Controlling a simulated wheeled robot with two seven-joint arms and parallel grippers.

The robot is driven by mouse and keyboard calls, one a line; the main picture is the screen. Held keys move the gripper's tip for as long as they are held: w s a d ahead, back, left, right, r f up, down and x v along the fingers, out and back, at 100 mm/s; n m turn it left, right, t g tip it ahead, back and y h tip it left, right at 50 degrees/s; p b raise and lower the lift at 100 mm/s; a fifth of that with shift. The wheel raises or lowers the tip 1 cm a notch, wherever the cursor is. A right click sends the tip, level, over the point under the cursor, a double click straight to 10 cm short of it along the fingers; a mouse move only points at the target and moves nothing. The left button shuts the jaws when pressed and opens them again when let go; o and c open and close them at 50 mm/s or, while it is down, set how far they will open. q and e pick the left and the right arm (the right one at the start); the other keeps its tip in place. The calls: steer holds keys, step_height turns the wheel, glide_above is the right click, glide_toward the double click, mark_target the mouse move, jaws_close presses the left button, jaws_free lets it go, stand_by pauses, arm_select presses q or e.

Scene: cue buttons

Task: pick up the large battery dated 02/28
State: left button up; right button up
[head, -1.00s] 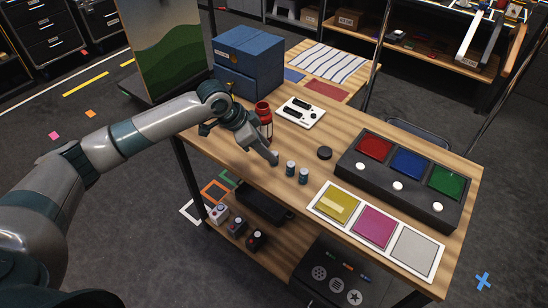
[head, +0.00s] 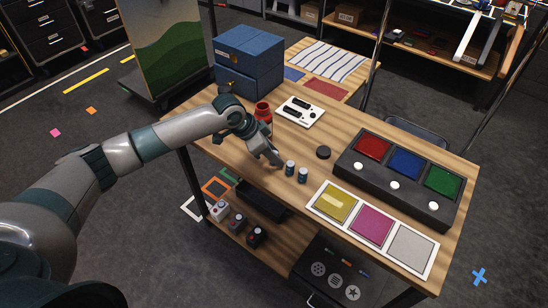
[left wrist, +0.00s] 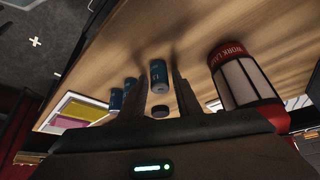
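Two small blue batteries stand upright on the wooden table, a left one (head: 290,168) and a right one (head: 303,174). In the left wrist view, three blue cylinders show: one (left wrist: 158,76) between my finger tips, and two more, (left wrist: 130,84) and (left wrist: 116,98), off to the left. The dates are too small to read. My left gripper (head: 272,160) is just left of the two batteries, low over the table. Its fingers (left wrist: 158,92) are apart, with a gap around the middle cylinder. My right gripper is not in view.
A red work lamp (head: 263,111) stands close behind my left gripper; it is also large in the left wrist view (left wrist: 243,78). A dark round puck (head: 323,152) lies behind the batteries. A button box (head: 388,185) and a coloured-square panel (head: 347,226) are to the right.

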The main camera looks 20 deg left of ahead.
arm_select(q)
jaws_close()
steer(key=shift+r, duration=0.1)
steer(key=shift+r+b, duration=0.45)
steer(key=shift+r, duration=0.05)
step_height(320, 180, up, 2)
steer(key=shift+r+b, duration=0.2)
steer(key=shift+b, duration=0.45)
steer(key=s+d+r+b, duration=0.3)
steer(key=s+d+r, duration=0.3)
steer(key=d, duration=0.4)
steer(key=shift+r, duration=0.7)
